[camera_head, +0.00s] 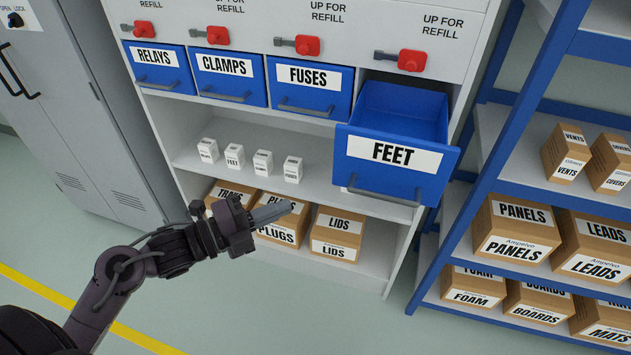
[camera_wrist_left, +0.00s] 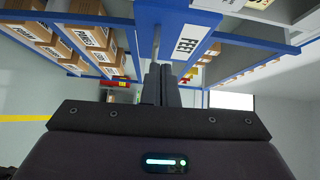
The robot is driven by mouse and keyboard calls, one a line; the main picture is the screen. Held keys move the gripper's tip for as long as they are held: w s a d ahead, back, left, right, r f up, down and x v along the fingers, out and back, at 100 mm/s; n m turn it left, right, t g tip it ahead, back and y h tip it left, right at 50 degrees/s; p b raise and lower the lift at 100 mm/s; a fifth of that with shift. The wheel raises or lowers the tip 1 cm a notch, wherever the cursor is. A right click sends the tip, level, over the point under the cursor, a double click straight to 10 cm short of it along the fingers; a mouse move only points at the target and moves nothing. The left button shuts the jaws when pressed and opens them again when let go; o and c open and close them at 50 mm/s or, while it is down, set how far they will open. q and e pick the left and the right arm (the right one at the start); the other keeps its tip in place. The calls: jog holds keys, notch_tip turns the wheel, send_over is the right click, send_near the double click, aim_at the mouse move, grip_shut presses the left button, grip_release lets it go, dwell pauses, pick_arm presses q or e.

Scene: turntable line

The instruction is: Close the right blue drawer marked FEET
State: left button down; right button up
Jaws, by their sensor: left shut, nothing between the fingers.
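The blue drawer marked FEET (camera_head: 395,157) is pulled out at the right end of the drawer row, and its empty inside shows from above. A grey bar handle (camera_head: 384,193) runs along the lower part of its front. My left gripper (camera_head: 288,208) is shut and empty, below and to the left of the FEET drawer, apart from it in the head view. In the left wrist view the closed fingers (camera_wrist_left: 161,84) point toward the FEET drawer front (camera_wrist_left: 188,42), beside its handle (camera_wrist_left: 156,45); whether they touch cannot be told. My right gripper is not in view.
The RELAYS (camera_head: 158,69), CLAMPS (camera_head: 225,77) and FUSES (camera_head: 309,86) drawers are shut. Red levers (camera_head: 411,60) sit above the drawers. Small white boxes (camera_head: 263,162) stand on the shelf below. A blue rack (camera_head: 470,225) with cartons stands to the right.

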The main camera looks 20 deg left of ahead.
pick_arm(q)
jog(key=r, duration=0.1)
jog(key=p, duration=0.4)
send_near(352, 169)
jog(key=d, duration=0.3)
jog(key=w, duration=0.2)
jog(key=w+d+p, duration=0.1)
jog(key=shift+d+r+m, duration=0.15)
jog(key=shift+r+m, duration=0.15)
jog(key=shift+m, duration=0.1)
jog(key=shift+w+f, duration=0.1)
jog(key=shift+w, duration=0.45)
jog(key=shift+f, duration=0.1)
